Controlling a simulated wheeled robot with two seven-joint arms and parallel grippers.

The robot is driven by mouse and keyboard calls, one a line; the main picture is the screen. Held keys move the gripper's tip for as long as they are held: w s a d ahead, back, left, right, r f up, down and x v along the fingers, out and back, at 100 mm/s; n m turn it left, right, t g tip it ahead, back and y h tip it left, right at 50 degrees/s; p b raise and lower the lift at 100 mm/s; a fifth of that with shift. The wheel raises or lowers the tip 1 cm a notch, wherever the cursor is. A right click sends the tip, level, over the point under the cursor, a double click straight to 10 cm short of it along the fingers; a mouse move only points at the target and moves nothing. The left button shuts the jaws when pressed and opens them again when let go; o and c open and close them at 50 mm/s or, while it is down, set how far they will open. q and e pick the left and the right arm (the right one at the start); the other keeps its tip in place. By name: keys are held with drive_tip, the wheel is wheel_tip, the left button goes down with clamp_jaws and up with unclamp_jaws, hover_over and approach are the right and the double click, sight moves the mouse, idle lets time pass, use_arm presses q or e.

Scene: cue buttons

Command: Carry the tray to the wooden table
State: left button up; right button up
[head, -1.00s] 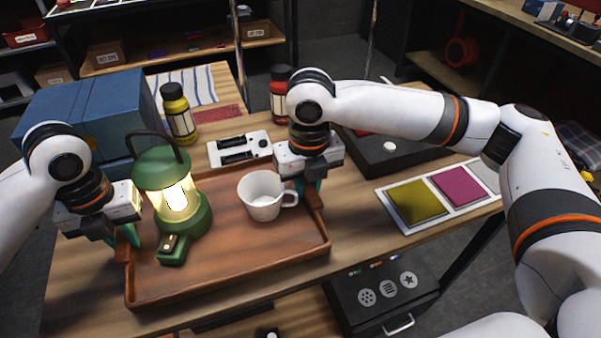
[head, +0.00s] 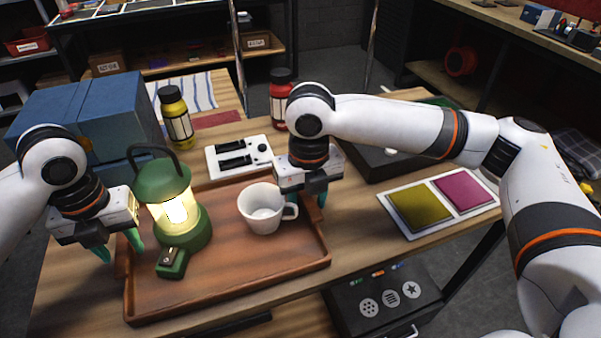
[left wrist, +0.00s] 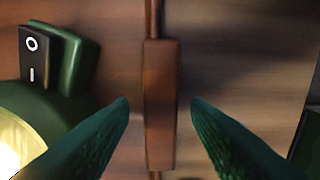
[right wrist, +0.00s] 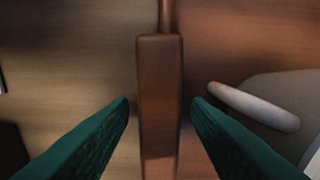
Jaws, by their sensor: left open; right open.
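The brown wooden tray (head: 240,287) rests on the wooden table (head: 350,235) in front of me. A lit green lantern (head: 165,180) stands on its left part and a white mug (head: 262,208) on its right part. My left gripper (head: 119,254) is open at the tray's left side; in the left wrist view its fingertips (left wrist: 160,106) lie on either side of the tray handle (left wrist: 160,135), with gaps. My right gripper (head: 305,198) is open at the right side; in the right wrist view its fingertips (right wrist: 160,106) flank the other handle (right wrist: 160,80) without visible contact.
Behind the tray are a blue box (head: 115,110), a yellow bottle (head: 175,118), a red bottle (head: 281,100) and a white switch panel (head: 238,157). A colour-swatch board (head: 410,228) lies to the right, before a dark box (head: 375,165). Another wooden surface with a striped cloth (head: 195,92) is behind.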

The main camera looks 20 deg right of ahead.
drive_tip(key=shift+r, duration=0.15)
use_arm(q)
wheel_tip(320, 180, up, 10)
drive_tip(key=shift+r, duration=0.25)
use_arm(e)
wheel_tip(320, 180, up, 12)
idle(0.5)
